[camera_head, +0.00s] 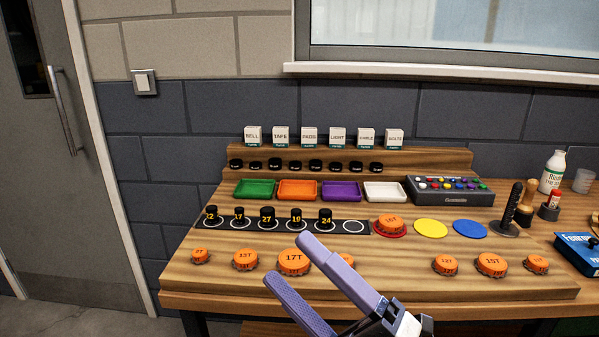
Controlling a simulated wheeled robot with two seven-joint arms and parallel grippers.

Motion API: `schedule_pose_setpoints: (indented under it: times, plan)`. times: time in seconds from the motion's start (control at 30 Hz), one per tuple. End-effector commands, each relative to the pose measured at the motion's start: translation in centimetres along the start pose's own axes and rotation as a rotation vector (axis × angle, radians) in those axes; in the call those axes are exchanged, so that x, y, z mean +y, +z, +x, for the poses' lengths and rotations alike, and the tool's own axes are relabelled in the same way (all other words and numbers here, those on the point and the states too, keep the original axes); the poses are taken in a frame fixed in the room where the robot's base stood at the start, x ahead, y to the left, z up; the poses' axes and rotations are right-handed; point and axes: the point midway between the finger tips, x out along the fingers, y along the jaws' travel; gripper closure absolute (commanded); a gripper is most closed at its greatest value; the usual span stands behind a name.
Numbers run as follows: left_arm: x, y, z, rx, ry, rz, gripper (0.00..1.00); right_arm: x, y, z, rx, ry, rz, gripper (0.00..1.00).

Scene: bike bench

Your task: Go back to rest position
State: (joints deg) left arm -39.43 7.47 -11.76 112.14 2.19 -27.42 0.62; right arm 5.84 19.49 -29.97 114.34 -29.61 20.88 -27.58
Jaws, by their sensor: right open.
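My right gripper (286,258) comes in from the bottom right over the front of the bench (400,290). An orange disc (390,224) lies on the red round pad (375,233). My left gripper is not in view.
More orange discs lie along the front. Behind them are black numbered cylinders (267,215), yellow (431,229) and blue (469,229) pads, and coloured trays (297,190). A bottle (552,172) and black upright grip (508,210) stand right. Floor at left is clear.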

Motion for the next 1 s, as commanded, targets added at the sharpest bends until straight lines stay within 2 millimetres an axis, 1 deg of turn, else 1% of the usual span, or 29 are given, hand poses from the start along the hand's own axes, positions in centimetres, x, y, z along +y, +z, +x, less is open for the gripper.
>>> schedule_pose_setpoints:
  times: [0.03, 0.07, 0.1, 0.17, 0.2, 0.27, 0.3, 0.33, 0.37, 0.4, 0.47, 0.5, 0.6, 0.7, 0.8, 0.9, 1.0]
  plan:
    - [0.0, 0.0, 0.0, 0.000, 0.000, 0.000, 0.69, -2.6, 2.4, -2.3, -0.151, -0.041, 0.151, 0.32]
    - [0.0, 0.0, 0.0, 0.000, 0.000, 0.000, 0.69, -4.0, 3.6, -3.7, -0.231, -0.062, 0.231, 0.32]
    - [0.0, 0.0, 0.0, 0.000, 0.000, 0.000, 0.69, -5.9, 5.0, -5.7, -0.334, -0.088, 0.332, 0.32]
    - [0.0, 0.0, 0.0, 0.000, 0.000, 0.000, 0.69, -8.8, 6.6, -9.0, -0.483, -0.123, 0.475, 0.32]
    - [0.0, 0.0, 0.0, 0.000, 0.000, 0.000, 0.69, -10.6, 7.3, -11.3, -0.578, -0.143, 0.563, 0.32]
    - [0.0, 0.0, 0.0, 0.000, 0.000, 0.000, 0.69, -13.4, 7.8, -15.0, -0.716, -0.173, 0.689, 0.32]
    - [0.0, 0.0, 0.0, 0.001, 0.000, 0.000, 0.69, -15.2, 7.8, -17.5, -0.806, -0.190, 0.770, 0.32]
    - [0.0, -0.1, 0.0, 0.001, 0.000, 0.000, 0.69, -16.4, 7.7, -19.5, -0.873, -0.203, 0.828, 0.32]
    - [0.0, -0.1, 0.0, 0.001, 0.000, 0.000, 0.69, -17.7, 7.4, -21.4, -0.939, -0.215, 0.884, 0.32]
    - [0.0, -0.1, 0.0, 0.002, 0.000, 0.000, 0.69, -19.2, 6.9, -24.0, -1.025, -0.228, 0.956, 0.32]
    - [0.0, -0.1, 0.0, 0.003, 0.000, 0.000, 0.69, -21.2, 5.7, -27.7, -1.149, -0.247, 1.057, 0.32]
    - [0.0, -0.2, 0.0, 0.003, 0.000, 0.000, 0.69, -22.3, 4.8, -30.0, -1.226, -0.257, 1.116, 0.32]
    - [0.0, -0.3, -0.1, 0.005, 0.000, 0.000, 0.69, -24.4, 2.3, -34.9, -1.390, -0.276, 1.239, 0.32]
    - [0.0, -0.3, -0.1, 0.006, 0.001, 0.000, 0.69, -25.6, 0.2, -38.2, -1.504, -0.286, 1.319, 0.32]
    - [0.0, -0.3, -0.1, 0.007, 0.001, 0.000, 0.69, -26.2, -1.0, -39.9, -1.567, -0.291, 1.363, 0.32]
    - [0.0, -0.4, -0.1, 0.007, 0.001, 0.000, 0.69, -26.4, -1.5, -40.5, -1.590, -0.293, 1.378, 0.32]
    - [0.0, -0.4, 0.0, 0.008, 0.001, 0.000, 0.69, -26.4, -1.5, -40.6, -1.590, -0.293, 1.378, 0.32]
